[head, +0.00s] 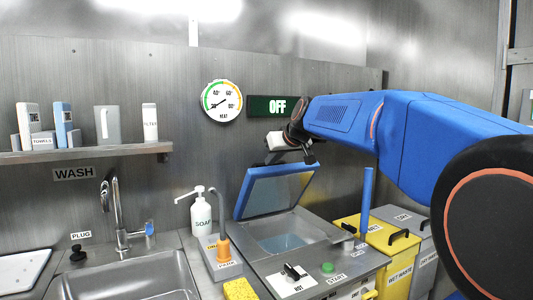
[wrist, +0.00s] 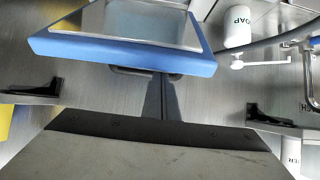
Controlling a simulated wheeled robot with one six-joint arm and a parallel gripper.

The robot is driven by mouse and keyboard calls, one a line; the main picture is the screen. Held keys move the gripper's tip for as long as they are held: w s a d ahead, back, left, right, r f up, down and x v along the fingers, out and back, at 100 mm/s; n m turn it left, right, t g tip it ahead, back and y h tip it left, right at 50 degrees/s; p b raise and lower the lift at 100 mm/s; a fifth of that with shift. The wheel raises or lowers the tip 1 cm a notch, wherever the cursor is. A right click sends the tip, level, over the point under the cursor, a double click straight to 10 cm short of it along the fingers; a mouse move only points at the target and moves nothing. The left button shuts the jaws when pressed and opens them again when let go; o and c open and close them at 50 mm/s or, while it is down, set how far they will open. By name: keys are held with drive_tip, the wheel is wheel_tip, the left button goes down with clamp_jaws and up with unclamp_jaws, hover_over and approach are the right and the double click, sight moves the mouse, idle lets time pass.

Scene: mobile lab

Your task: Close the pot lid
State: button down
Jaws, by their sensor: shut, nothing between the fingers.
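The pot lid (head: 276,190) is a blue-framed panel, standing tilted open at the back of the square pot (head: 262,232) in the counter. The pot's opening shows in front of it. In the wrist view, the lid's blue edge (wrist: 125,55) spans the top, with a thin dark handle bar (wrist: 128,71) along it. My gripper (head: 309,158) is at the lid's upper right edge, on its wall side. Its fingers (wrist: 160,80) are shut together and empty, pointing at the handle bar. I cannot tell whether they touch the lid.
A soap bottle (head: 201,212) and a faucet (head: 118,215) stand left of the pot. A blue post (head: 367,202) rises at its right, by a yellow waste bin (head: 385,236). An OFF sign (head: 272,107) and a heat dial (head: 221,101) are on the wall behind.

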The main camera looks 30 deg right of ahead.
drive_tip(key=shift+t, duration=0.3)
drive_tip(key=s+f, duration=0.4)
drive_tip(key=f, duration=0.2)
drive_tip(key=s+f, duration=0.5)
drive_tip(key=f, duration=0.2)
drive_tip(key=s+f, duration=0.5)
drive_tip(key=f, duration=0.1)
drive_tip(key=shift+s+d+f, duration=0.15)
drive_tip(key=shift+d+f, duration=0.05)
drive_tip(key=shift+f, duration=0.05)
drive_tip(key=shift+s+f, duration=0.15)
drive_tip(key=shift+f, duration=0.55)
